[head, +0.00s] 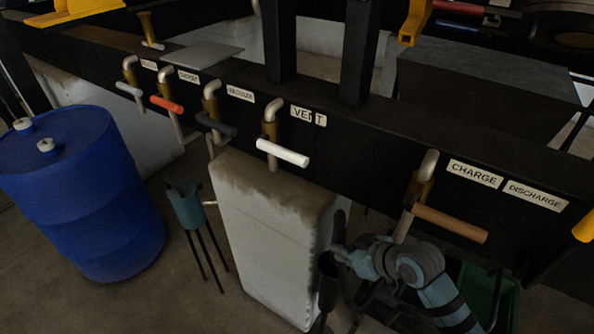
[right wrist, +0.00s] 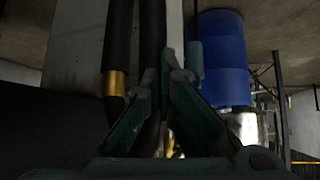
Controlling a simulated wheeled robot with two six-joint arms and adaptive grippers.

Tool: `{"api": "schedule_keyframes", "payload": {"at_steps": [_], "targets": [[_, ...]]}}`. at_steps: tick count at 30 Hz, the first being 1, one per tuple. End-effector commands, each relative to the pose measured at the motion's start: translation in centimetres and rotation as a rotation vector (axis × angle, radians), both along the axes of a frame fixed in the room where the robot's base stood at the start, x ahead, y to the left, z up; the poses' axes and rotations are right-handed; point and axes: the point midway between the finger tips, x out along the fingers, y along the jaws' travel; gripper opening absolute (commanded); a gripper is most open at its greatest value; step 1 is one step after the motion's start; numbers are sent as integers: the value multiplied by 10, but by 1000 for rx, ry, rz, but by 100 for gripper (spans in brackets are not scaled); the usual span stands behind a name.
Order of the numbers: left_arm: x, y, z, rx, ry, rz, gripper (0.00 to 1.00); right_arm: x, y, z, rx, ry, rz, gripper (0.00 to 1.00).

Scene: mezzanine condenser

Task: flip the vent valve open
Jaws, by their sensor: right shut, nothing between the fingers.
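The vent valve (head: 270,128) sits on the black beam beside the VENT label (head: 308,116). It has a brass body and a white bar handle (head: 283,153) that lies across the pipe, sloping slightly down to the right. My right gripper (head: 330,262) is below the beam, lower than the white handle and to its right, near the pale box. It is apart from the handle. In the right wrist view its fingers (right wrist: 167,65) converge, shut and empty. I cannot pick out the vent handle in that view. My left gripper is not in view.
Other valves carry a grey handle (head: 129,90), an orange handle (head: 167,104), a dark handle (head: 216,124) and a tan handle (head: 450,223). A stained pale box (head: 270,235) stands below the beam. A blue barrel (head: 85,190) and a teal object on thin legs (head: 186,207) stand left.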

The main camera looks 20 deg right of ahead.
Motion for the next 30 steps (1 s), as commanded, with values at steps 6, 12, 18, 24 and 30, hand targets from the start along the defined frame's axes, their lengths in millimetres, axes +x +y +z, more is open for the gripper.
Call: {"api": "schedule_keyframes", "payload": {"at_steps": [6, 12, 18, 24, 30], "targets": [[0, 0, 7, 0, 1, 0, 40, 73, 11, 182, 68, -376, 259, 0], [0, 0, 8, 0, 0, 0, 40, 85, 10, 265, 110, -538, 347, 0], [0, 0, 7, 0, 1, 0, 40, 85, 11, 269, 117, -545, 353, 0], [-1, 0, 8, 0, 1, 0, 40, 88, 13, 268, 119, -545, 350, 0], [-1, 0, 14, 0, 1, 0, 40, 108, 29, 263, 125, -545, 351, 0]]}}
